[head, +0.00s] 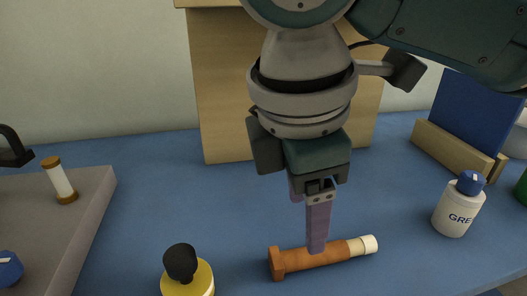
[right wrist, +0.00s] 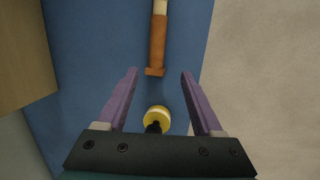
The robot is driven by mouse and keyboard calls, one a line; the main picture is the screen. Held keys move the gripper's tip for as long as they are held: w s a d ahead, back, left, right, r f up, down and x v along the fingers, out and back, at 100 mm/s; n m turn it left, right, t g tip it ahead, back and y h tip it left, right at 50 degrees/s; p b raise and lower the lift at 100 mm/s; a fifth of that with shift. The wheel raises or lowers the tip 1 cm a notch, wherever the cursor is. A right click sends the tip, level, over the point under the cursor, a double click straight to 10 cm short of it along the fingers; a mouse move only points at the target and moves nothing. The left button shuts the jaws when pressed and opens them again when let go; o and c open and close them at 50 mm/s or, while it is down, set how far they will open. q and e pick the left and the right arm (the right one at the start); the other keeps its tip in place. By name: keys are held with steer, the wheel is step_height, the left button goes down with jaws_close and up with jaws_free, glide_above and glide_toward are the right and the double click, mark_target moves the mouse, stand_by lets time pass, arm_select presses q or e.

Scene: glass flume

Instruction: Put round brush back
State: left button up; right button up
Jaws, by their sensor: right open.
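The likely round brush is a brown-handled piece with a pale tip (head: 340,251). It lies on the blue table top, its wide brown end to the left. My right gripper (head: 313,243) points down over it, with purple fingers apart. One finger covers part of the handle in the head view. In the right wrist view, the brown handle (right wrist: 157,45) lies ahead of the open fingers (right wrist: 158,73), with its wide end around fingertip level. Contact cannot be told, and nothing is clearly held. My left gripper is not in view.
A yellow jar with a black top (head: 192,279) stands in front, left of the handle. A grey raised board (head: 95,190) is at left, bearing a white and brown spool (head: 60,182). A wooden box (head: 225,100) stands behind. A white bottle (head: 455,212) is at right.

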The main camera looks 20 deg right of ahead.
steer(key=s+a+f+m+t+y, duration=0.1)
steer(key=s+a+f+m+y, duration=0.4)
steer(key=a, duration=0.4)
steer(key=s+d+f+m+t+h, duration=0.1)
steer(key=s+d+f+m+h, duration=0.1)
steer(key=s+d+m, duration=0.6)
steer(key=s+d, duration=0.1)
steer(key=d, duration=0.2)
steer(key=shift+s+d+f, duration=0.15)
steer(key=shift+s+d, duration=0.05)
steer(key=shift+d, duration=0.15)
steer(key=shift+a, duration=0.1)
